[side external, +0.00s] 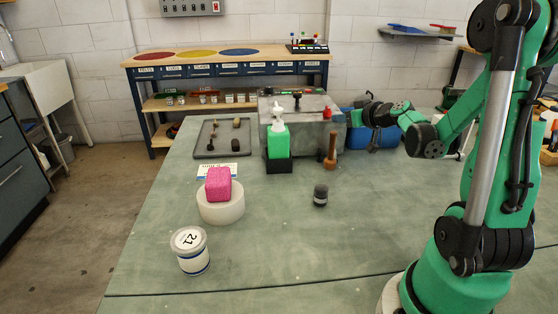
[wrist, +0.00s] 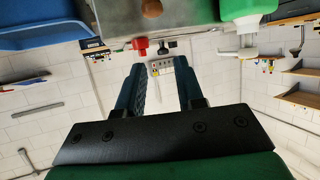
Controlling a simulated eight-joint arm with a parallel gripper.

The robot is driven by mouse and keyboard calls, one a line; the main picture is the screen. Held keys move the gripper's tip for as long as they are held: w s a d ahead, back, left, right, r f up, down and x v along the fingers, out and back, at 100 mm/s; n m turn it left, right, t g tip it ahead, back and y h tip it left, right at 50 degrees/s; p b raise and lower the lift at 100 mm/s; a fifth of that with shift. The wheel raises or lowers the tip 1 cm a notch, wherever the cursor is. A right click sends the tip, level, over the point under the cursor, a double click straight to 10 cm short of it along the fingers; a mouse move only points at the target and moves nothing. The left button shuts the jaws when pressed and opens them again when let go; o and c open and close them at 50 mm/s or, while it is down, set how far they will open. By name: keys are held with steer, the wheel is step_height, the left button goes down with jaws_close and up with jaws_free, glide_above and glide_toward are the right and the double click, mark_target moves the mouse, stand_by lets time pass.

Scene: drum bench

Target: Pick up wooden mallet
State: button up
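The wooden mallet (side external: 331,148) appears as an orange-brown piece standing upright on the green bench, its slim handle up and its wider end down. My gripper (side external: 368,98) is up and to the right of it in the side view, apart from it and above a blue container. In the wrist view my gripper (wrist: 162,72) shows two dark fingers spread with a clear gap and nothing between them. A small brown round end (wrist: 151,8) shows at the top edge there; I cannot tell for sure that it is the mallet.
A grey metal box (side external: 305,133) with a red knob (side external: 327,113) stands behind the mallet. A green pump bottle (side external: 278,140) is to its left. A dark jar (side external: 320,195), a pink block (side external: 218,184) on a white roll and a labelled can (side external: 190,250) stand nearer.

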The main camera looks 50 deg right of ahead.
mark_target(336, 133)
step_height(336, 133, down, 4)
steer(key=shift+w+f, duration=0.15)
steer(key=shift+f, duration=0.1)
steer(key=shift+x, duration=2.7)
jaws_close()
